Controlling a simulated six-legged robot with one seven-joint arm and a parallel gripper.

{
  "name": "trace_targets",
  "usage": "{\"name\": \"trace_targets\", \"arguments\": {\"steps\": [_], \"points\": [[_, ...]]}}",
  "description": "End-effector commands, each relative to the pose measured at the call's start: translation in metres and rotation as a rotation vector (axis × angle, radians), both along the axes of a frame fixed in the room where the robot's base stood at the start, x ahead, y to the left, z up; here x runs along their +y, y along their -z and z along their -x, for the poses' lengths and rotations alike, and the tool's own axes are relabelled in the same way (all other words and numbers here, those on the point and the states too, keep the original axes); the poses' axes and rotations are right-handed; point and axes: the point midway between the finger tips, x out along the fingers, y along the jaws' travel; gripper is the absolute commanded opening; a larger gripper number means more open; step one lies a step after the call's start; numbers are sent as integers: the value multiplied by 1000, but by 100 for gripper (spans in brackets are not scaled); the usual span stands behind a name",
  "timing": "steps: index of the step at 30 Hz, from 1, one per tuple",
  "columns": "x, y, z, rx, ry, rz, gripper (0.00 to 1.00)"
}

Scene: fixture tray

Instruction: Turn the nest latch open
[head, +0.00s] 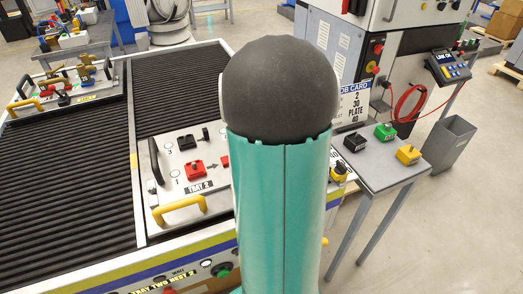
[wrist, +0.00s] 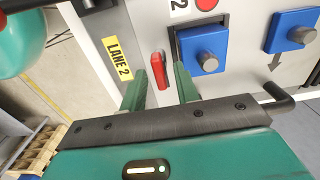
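A small red latch (wrist: 159,70) stands on the pale plate in the wrist view, upright in the picture, just left of a dark-edged nest (wrist: 174,42). A blue block with a grey round knob (wrist: 203,52) sits in that nest. My gripper (wrist: 158,83) is open, its two green fingers apart, one on each side of the latch's lower end. I cannot tell whether either finger touches the latch. In the head view my teal arm hides the gripper, the latch and the blue block.
A second blue block (wrist: 290,30) stands to the right in the wrist view, above a black handle (wrist: 280,96). A yellow LANE 2 label (wrist: 119,58) is at left. The head view shows tray 2 (head: 158,212) on the conveyor and a side table (head: 376,176) with several blocks.

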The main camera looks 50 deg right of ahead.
Motion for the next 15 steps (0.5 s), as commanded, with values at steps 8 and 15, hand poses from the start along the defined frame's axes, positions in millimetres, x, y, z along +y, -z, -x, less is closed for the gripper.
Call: {"name": "trace_targets", "arguments": {"steps": [8, 15], "points": [[0, -7, 0, -2, -1, 1, 31], [0, -24, 0, -1, -1, 1, 31]]}}
